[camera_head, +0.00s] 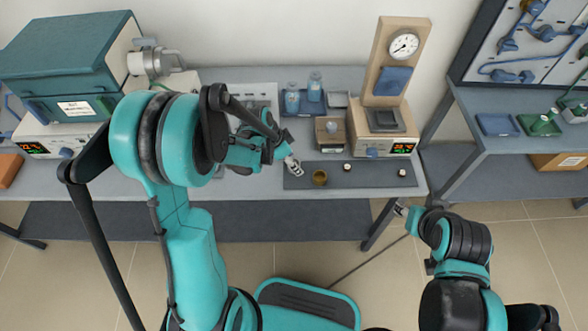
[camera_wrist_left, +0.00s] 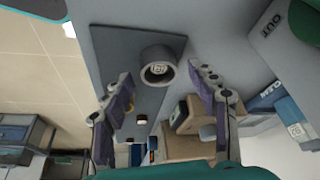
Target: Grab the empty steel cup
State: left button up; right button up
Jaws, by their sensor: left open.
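My left gripper (camera_head: 292,165) is just left of the cup in the head view. In the left wrist view its two fingers (camera_wrist_left: 163,108) are apart with nothing held between them, and the cup is beyond them. My right gripper (camera_head: 400,210) is low by the table's front right leg; its jaw state is unclear.
Two small pieces (camera_head: 347,167) (camera_head: 402,172) lie on the mat right of the cup. A teal furnace (camera_head: 70,60) stands at left.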

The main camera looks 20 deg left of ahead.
pick_arm(q)
jog(key=shift+w+d+f, duration=0.1)
jog(key=shift+f, duration=0.2)
jog(key=shift+r, duration=0.1)
jog(key=shift+c, duration=0.2)
jog(key=c, duration=1.2)
jog(key=shift+r, duration=0.1)
